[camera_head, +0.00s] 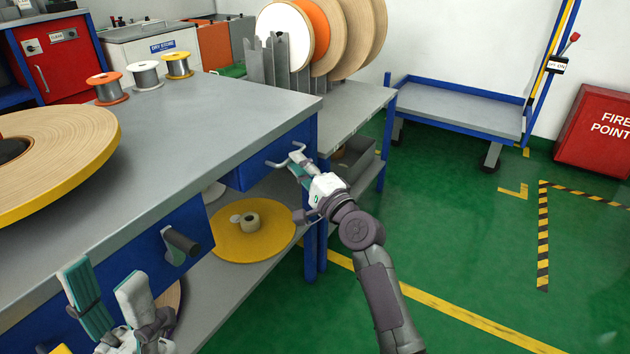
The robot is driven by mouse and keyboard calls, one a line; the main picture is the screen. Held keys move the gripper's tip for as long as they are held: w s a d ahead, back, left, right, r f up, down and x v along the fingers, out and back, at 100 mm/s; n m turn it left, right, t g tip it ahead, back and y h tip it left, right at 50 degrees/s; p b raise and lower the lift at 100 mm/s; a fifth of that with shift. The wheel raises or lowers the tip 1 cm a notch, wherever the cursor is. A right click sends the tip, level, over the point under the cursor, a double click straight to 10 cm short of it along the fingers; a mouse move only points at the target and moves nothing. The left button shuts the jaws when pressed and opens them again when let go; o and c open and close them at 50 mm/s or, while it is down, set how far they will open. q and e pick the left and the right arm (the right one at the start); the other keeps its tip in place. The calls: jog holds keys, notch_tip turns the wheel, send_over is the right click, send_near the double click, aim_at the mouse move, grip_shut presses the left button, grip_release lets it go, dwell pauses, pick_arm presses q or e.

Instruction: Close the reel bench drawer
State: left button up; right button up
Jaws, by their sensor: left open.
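The reel bench (215,100) has a grey top and blue fronts below it. The blue drawer front (248,174) at its right end bears a pale metal handle (280,162). Its front looks about level with the bench edge; I cannot tell how far open it is. My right gripper (297,165) is at this handle, its fingers overlapping it in the picture; whether they grip it is unclear. My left gripper (101,294) is open and empty before that front, lower left.
A large wooden reel (70,150) and several small wire spools (145,75) stand on the bench. A yellow disc (250,235) with a tape roll lies on the lower shelf. Upright reels (355,40) stand behind.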

jog(key=v, duration=0.8)
jog(key=shift+s+d, duration=0.15)
jog(key=shift+s, duration=0.1)
